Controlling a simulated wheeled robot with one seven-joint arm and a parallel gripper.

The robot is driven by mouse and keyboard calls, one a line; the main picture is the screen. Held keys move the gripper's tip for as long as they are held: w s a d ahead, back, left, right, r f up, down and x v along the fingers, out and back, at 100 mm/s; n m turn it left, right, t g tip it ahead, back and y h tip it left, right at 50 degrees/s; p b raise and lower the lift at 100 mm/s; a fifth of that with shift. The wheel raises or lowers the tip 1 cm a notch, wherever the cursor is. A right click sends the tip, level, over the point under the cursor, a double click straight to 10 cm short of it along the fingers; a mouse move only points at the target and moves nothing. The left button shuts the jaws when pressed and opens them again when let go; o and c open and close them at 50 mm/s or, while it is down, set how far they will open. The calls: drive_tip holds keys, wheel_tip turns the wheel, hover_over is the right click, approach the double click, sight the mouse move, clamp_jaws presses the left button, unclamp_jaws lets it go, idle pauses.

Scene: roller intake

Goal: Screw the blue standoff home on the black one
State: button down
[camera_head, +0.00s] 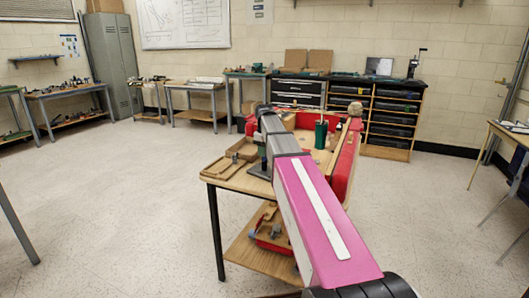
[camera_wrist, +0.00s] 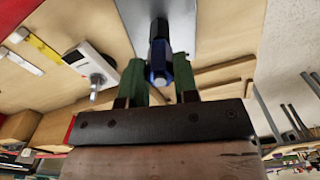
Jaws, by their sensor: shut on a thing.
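In the wrist view, the blue standoff (camera_wrist: 158,62) is between the two green fingers of my gripper (camera_wrist: 159,76), which is shut on it. Its pale end faces the camera. The black standoff (camera_wrist: 158,28) shows just beyond it, in line with it, over a grey plate (camera_wrist: 186,22). The two look end to end; I cannot tell whether a small gap or thread shows between them.
In the head view, the wooden work table (camera_head: 222,180) carries red-sided structures (camera_head: 346,165) and a green upright object (camera_head: 321,134). In the wrist view, a white device with a dial (camera_wrist: 88,62) and a yellow strip (camera_wrist: 44,43) lie left of the plate. Open floor surrounds the table.

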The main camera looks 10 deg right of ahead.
drive_tip(key=m, duration=0.4)
drive_tip(key=shift+m, duration=0.3)
drive_tip(key=m, duration=0.4)
drive_tip(key=shift+m, duration=0.3)
drive_tip(key=c, duration=0.8)
unclamp_jaws()
